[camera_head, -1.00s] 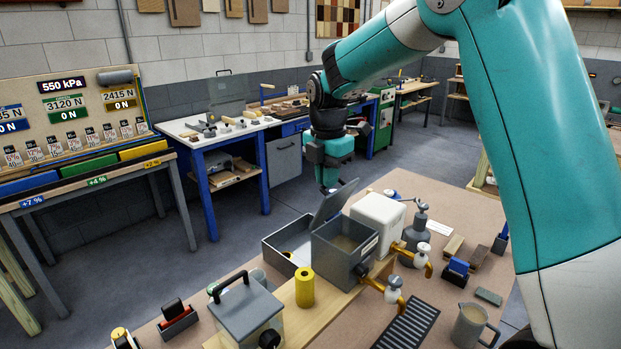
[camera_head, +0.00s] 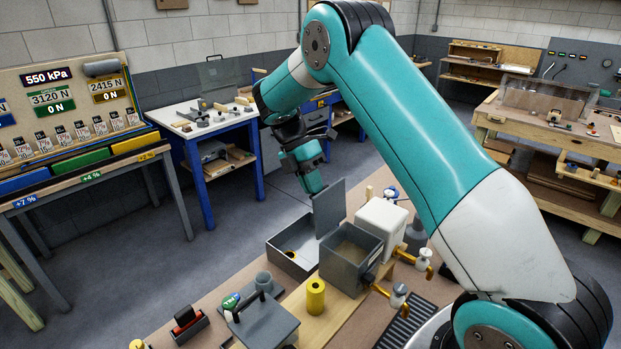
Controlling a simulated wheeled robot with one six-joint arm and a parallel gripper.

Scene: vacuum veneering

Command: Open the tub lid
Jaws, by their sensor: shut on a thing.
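The grey tub (camera_head: 344,277) stands open-topped on the wooden board on the near table. Its flat grey lid (camera_head: 331,209) stands about upright at the tub's back left edge, and brownish contents show inside. My gripper (camera_head: 317,191) comes down from the upper left and is shut on the lid's upper edge. The fingertips are small and partly hidden at the contact.
A shallow grey tray (camera_head: 283,258) is left of the tub and a white box (camera_head: 381,222) is behind right. A yellow cylinder (camera_head: 315,297), a grey-lidded box (camera_head: 262,322) and brass-coloured taps (camera_head: 398,295) stand close in front. Open floor lies beyond the table.

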